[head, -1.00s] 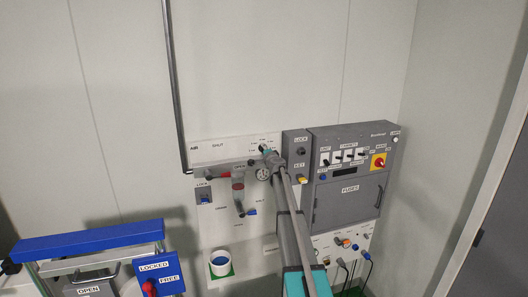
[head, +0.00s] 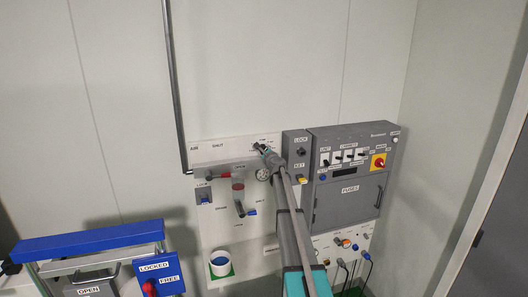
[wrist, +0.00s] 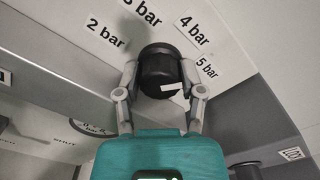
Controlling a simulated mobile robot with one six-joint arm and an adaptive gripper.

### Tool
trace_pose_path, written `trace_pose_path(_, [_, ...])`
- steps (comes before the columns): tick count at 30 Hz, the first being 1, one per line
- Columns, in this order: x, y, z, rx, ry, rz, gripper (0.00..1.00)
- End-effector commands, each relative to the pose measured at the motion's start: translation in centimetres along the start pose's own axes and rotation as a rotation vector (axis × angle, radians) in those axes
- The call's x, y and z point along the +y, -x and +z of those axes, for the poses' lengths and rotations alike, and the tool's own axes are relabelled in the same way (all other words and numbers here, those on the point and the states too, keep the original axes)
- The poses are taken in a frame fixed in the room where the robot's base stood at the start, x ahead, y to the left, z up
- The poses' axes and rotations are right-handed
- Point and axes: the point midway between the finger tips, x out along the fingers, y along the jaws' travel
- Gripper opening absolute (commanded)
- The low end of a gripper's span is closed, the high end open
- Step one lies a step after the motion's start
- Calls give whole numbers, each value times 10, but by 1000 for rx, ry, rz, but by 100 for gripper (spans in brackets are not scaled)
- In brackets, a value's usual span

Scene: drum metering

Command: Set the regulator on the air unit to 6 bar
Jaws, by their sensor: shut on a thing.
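The regulator knob (wrist: 158,62) is black and round, with a white mark on its near side. In the wrist view the mark points right, a little below the "5 bar" label (wrist: 207,68). Labels for 2, 3 and 4 bar sit around the knob's far side; no 6 bar label is visible there. My gripper (wrist: 160,78) is shut on the knob, one finger on each side. In the head view my gripper (head: 263,150) is at the top right of the air unit panel (head: 222,152) and hides the knob. The pressure gauge (head: 262,174) is partly covered; its reading is too small to tell.
A red-handled valve (head: 219,175) and a filter bowl (head: 238,190) are left of the gauge. A grey fuse cabinet (head: 347,205) and a narrow key-switch box (head: 299,160) stand close on the right. A white cup (head: 220,262) sits below.

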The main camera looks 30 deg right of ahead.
Motion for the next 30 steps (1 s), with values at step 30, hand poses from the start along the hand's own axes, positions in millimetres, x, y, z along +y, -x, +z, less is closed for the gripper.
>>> trace_pose_path(30, [-4,-6,-1,0,-951,-3,3])
